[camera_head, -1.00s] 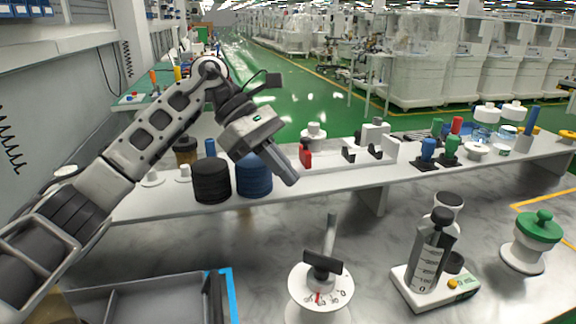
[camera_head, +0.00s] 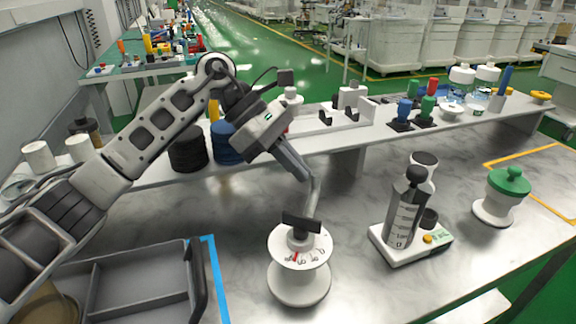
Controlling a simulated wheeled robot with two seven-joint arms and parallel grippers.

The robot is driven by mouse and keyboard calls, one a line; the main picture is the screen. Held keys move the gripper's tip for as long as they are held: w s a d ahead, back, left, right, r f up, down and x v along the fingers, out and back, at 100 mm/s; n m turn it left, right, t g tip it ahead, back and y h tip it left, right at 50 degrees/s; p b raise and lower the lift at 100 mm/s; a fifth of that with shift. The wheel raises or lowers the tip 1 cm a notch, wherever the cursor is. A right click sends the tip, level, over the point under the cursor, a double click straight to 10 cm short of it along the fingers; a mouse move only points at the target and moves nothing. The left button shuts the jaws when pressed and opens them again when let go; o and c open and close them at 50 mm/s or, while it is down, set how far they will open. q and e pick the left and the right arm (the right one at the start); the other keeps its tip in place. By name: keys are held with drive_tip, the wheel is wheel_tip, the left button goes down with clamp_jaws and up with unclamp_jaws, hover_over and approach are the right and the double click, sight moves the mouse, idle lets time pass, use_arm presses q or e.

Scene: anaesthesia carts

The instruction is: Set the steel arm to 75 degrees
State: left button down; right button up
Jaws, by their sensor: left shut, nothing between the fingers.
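The steel arm (camera_head: 312,199) rises from a black cross-piece (camera_head: 301,221) on a white round dial (camera_head: 317,254) with dark marks and a red pointer. The dial sits on a white spool-shaped base (camera_head: 299,289) on the marble top. The arm leans a little to the right; its angle on the dial is too small to read. My left gripper (camera_head: 304,176) is shut and empty. Its fingertips overlap the arm's upper end from the upper left; I cannot tell whether they touch it. My right gripper is out of view.
A grey divided tray (camera_head: 139,296) lies at the front left. A scale-like device (camera_head: 411,246) with a dark graduated bottle (camera_head: 404,212) and a green-topped white spool (camera_head: 507,190) stand to the right. Black and blue discs (camera_head: 188,151) stand on the raised shelf behind.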

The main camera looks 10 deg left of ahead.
use_arm(q)
drive_tip(key=shift+d, duration=0.2)
drive_tip(key=shift+s+a, duration=0.25)
drive_tip(key=shift+a, duration=0.5)
